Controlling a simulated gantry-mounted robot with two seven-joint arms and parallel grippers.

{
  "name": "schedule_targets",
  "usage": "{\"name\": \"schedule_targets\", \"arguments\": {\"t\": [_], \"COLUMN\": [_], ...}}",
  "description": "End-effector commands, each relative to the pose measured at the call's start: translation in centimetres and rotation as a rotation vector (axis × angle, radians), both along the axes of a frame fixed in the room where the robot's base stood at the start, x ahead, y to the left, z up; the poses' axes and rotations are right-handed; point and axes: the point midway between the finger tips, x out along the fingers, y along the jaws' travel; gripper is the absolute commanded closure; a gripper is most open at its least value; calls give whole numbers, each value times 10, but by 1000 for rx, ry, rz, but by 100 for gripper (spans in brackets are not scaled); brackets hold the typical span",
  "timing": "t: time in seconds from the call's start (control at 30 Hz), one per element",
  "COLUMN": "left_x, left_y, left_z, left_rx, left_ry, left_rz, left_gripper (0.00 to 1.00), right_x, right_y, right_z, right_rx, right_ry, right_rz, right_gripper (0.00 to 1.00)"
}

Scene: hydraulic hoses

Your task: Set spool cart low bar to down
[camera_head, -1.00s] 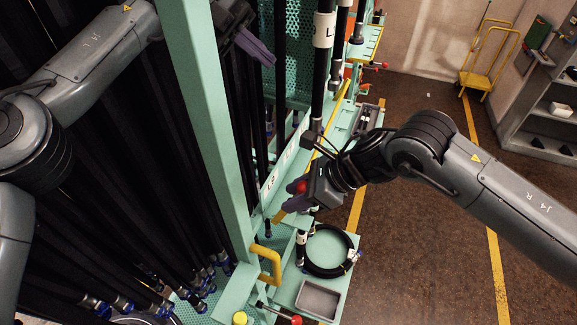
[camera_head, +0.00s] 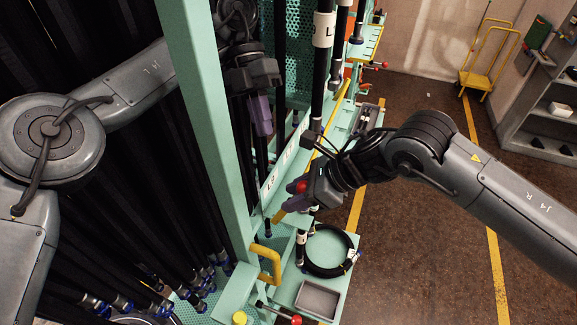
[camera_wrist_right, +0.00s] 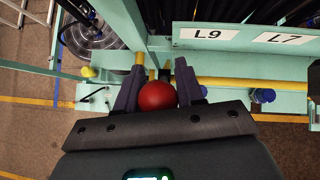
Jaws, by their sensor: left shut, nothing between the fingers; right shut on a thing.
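The spool cart is a pale green frame (camera_head: 215,165) with black hoses hanging in it. A yellow bar (camera_head: 331,122) runs along its side. My right gripper (camera_head: 290,200) is low beside the frame, shut on a red ball knob (camera_head: 299,187). In the right wrist view the red knob (camera_wrist_right: 157,96) sits between the two dark fingers, and yellow bar (camera_wrist_right: 228,81) shows behind them, partly hidden. I cannot tell how the knob joins the bar. My left gripper (camera_head: 263,130) is shut and empty, pointing down among the hoses behind the green post.
A yellow handle (camera_head: 268,262), a grey tray (camera_head: 318,299) and a coiled black hose (camera_head: 326,272) are near the lower shelf. Another red knob (camera_head: 296,320) is at the bottom edge. Label plates L9 (camera_wrist_right: 207,34) and L7 (camera_wrist_right: 284,37) face the wrist. Floor to the right is open.

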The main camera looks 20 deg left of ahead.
Motion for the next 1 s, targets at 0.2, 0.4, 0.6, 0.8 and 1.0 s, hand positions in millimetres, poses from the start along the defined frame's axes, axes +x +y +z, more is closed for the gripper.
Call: {"name": "schedule_targets", "arguments": {"t": [0.2, 0.4, 0.6, 0.8, 1.0], "left_x": [-13, -28, -36, -39, -40], "left_y": [-10, -23, -45, -60, -64], "left_z": [-26, -56, -67, -71, -72], "left_rx": [-2, 2, 1, -1, -1], "left_ry": [2, 1, 1, 0, 1], "left_rz": [-2, -2, -1, 0, 2], "left_gripper": [100, 100, 100, 100, 100], "right_x": [1, 1, 1, 1, 1], "right_y": [-2, -2, -2, -2, -2], "right_z": [-7, -7, -7, -7, -7], "right_rx": [-10, -10, -10, -10, -10], "right_ry": [5, 5, 5, 5, 5], "right_rz": [-6, -6, -6, -6, -6], "right_gripper": [100, 100, 100, 100, 100]}}
